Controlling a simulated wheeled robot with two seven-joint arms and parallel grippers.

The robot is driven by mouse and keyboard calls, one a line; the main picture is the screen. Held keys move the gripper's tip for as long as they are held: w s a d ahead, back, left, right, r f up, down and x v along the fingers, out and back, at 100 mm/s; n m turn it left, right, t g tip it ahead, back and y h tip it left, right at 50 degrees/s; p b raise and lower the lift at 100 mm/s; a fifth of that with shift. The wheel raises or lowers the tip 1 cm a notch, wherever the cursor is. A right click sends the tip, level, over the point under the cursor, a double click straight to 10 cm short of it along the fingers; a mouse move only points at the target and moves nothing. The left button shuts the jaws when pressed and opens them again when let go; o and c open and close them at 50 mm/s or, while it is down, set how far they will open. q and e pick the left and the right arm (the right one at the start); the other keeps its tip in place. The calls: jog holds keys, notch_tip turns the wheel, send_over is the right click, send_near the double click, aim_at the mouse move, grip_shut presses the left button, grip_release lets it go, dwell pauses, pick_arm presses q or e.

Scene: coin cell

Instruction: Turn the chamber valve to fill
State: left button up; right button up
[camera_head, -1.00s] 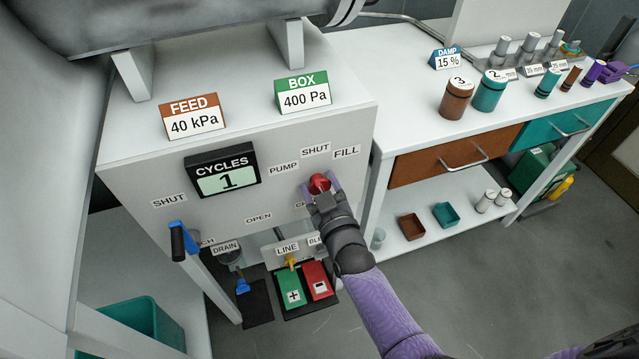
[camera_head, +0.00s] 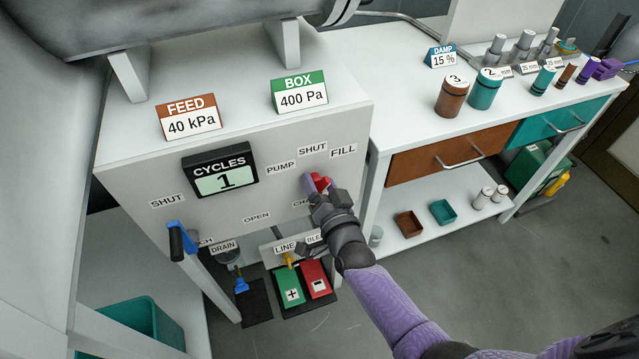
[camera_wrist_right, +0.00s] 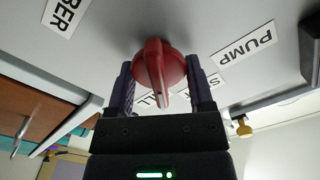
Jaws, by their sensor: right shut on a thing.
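The red chamber valve knob (camera_head: 321,182) is on the front of the white cabinet, below the SHUT (camera_head: 312,150) and FILL (camera_head: 343,151) labels; PUMP (camera_head: 281,168) is to its upper left. My right gripper (camera_head: 318,185) is shut on the knob. In the right wrist view the red knob (camera_wrist_right: 155,70) sits between the two fingers of the right gripper (camera_wrist_right: 160,88). Its ridge, with a white mark at the tip, points down toward the partly hidden FILL label (camera_wrist_right: 148,101), with SHUT to the right of that. My left gripper is out of view.
Below are a yellow line handle (camera_head: 289,259) and green (camera_head: 289,285) and red (camera_head: 315,279) blocks. The side bench (camera_head: 400,105) stands to the right. Floor right of my arm is clear.

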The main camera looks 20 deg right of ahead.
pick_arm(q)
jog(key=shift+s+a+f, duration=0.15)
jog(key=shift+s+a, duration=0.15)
pick_arm(e)
jog(key=shift+f+m, duration=0.15)
jog(key=shift+m, duration=1.35)
jog(key=o, duration=1.2)
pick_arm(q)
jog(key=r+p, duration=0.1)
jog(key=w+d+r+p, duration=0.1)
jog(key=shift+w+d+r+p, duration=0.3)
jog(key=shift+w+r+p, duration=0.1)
pick_arm(e)
jog(key=shift+o, duration=0.2)
jog(key=s, duration=1)
jog(key=shift+d, duration=0.25)
